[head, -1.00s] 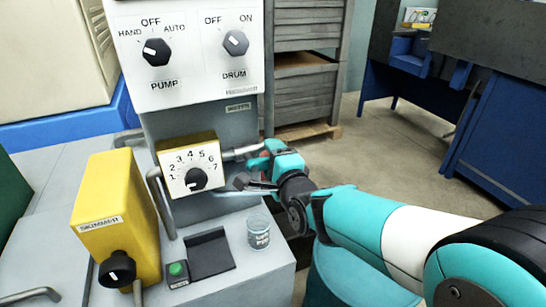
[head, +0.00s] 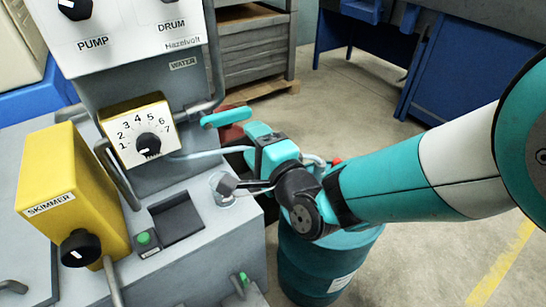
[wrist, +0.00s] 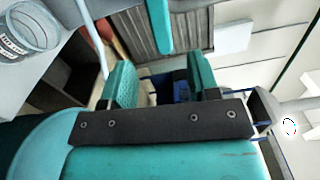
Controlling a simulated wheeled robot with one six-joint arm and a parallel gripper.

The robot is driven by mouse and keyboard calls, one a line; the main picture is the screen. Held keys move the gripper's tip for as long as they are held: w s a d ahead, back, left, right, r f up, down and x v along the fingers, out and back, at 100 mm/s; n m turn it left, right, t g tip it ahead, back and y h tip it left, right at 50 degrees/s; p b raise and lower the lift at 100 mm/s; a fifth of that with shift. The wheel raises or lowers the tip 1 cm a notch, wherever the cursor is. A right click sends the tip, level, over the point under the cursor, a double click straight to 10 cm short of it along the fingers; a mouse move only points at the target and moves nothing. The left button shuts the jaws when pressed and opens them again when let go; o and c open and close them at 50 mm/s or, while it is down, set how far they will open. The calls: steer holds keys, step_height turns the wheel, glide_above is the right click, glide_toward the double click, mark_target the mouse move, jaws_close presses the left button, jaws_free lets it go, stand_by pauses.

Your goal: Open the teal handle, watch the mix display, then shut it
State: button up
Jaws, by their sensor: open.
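The teal handle (head: 225,117) is a short bar on the grey pipe beside the WATER label. In the wrist view the handle (wrist: 158,25) lies ahead of my fingers, over the gap between them. My gripper (head: 258,140) is just below and right of the handle in the head view, apart from it. In the wrist view my gripper (wrist: 164,85) has two teal finger pads spread apart with nothing between them. I cannot make out a display labelled mix; a dark flat panel (head: 176,217) on the machine top shows no readable text.
A yellow dial box (head: 139,130) numbered 1 to 7 and a yellow SKIMMER box (head: 70,185) stand left. A clear cup (wrist: 28,30) is near my arm. A thin grey pipe (head: 205,154) runs toward my gripper. A teal drum (head: 325,265) stands below my arm.

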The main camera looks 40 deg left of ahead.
steer(key=shift+b+v, duration=0.8)
steer(key=shift+v, duration=1.8)
stand_by(5.4)
